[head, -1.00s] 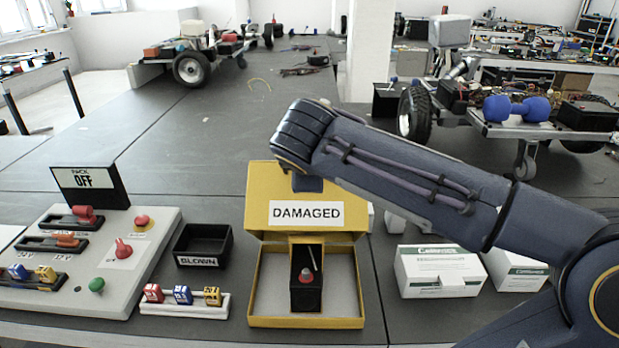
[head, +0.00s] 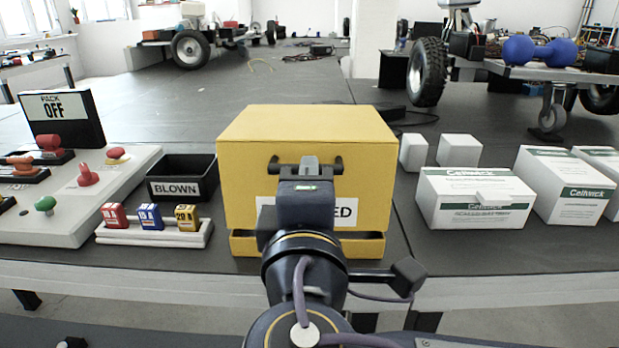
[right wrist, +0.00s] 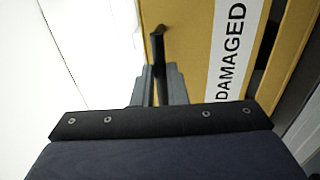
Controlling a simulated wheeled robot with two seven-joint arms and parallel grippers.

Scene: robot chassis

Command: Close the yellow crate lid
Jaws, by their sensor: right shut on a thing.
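The yellow crate (head: 375,247) stands at the middle of the bench. Its deep yellow lid (head: 308,122), with a partly covered white label (head: 347,212), sits down over it. A narrow dark gap shows between the lid's front edge and the base's low front wall. The black bar handle (head: 280,165) is on the lid's front. My right gripper (head: 310,168) is in front of the lid, shut on this handle. In the right wrist view, the fingers (right wrist: 157,85) close around the handle (right wrist: 158,45) beside the DAMAGED label (right wrist: 232,50). The crate's inside is hidden. My left gripper is out of view.
A black BLOWN bin (head: 182,178) and a rack of several coloured blocks (head: 155,233) stand left of the crate. A switch panel (head: 125,190) is farther left. White cartons (head: 475,198) stand to the right. The bench behind is mostly clear.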

